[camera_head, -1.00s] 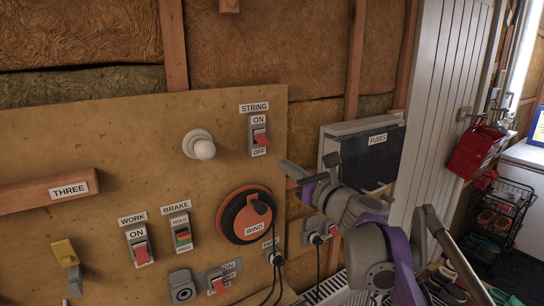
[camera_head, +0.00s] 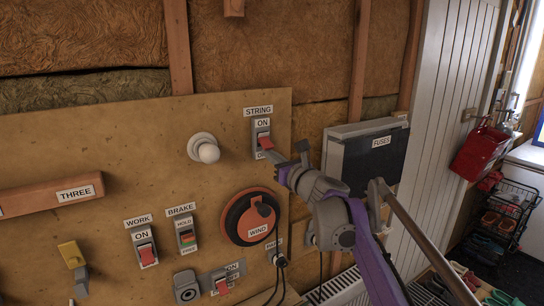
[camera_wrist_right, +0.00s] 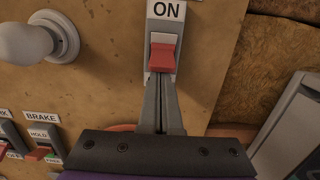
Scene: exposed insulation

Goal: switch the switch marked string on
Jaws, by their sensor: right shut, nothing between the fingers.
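The switch marked STRING (camera_head: 262,126) is at the upper right of the wooden panel, with ON above its red rocker (camera_head: 265,142) and OFF below. The red rocker (camera_wrist_right: 163,57) also shows in the right wrist view, its red part jutting out at the lower end below a pale upper part. My right gripper (camera_head: 269,154) is shut and empty, its fingertips at the lower edge of the rocker and partly covering OFF. In the right wrist view the closed fingers (camera_wrist_right: 163,82) end just under the rocker; whether they touch it I cannot tell. My left gripper is out of view.
A white round knob (camera_head: 204,148) stands out left of the switch. The orange WIND wheel (camera_head: 250,217) is below. WORK (camera_head: 142,243) and BRAKE (camera_head: 185,231) switches sit lower left.

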